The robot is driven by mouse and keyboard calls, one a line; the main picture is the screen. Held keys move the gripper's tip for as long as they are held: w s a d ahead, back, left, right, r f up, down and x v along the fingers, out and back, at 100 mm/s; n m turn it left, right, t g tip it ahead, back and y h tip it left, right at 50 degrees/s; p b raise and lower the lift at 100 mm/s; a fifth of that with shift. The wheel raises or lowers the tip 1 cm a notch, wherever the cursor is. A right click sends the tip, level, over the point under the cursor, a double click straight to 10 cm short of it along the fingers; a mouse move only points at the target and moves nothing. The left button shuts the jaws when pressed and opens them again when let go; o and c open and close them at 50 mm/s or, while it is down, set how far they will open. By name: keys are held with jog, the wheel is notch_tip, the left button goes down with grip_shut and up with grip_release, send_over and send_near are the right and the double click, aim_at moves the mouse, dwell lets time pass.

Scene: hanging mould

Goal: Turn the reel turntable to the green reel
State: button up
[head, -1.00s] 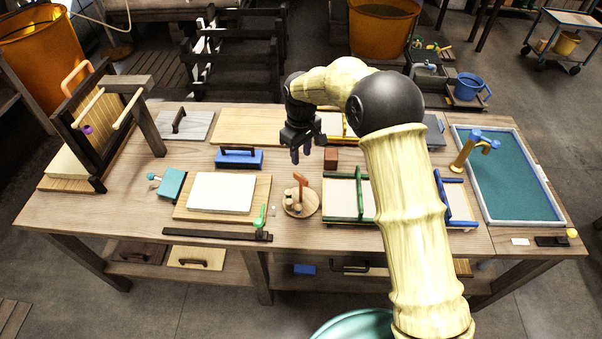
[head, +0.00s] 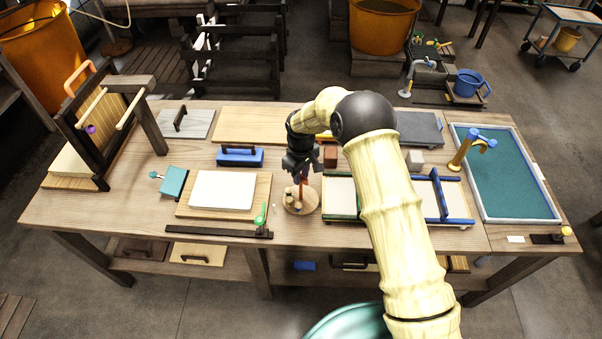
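The reel turntable (head: 301,209) is a small round wooden disc near the middle of the bench. Small pale and brown pieces stand on it, and part of an orange-red upright shows beside my fingers. I cannot make out a green reel on it. My gripper (head: 300,179) points down right over the disc, with its fingertips at the upright. It hides much of the upright and the back of the disc. The gap between the fingers is too small to read, and I cannot tell whether they touch anything.
A white sheet on a board (head: 222,191) lies left of the disc. A dark bar (head: 215,232) with a green lever (head: 260,216) lies in front. A green-edged frame (head: 340,196) stands close on the right, and a red-brown block (head: 330,156) behind.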

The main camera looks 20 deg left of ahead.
grip_shut()
jog(key=shift+n, duration=0.4)
jog(key=n+b, duration=0.2)
jog(key=n, duration=0.2)
jog(key=shift+r+n, duration=0.1)
jog(key=shift+n, duration=2.5)
jog(key=shift+o, duration=1.3)
grip_release()
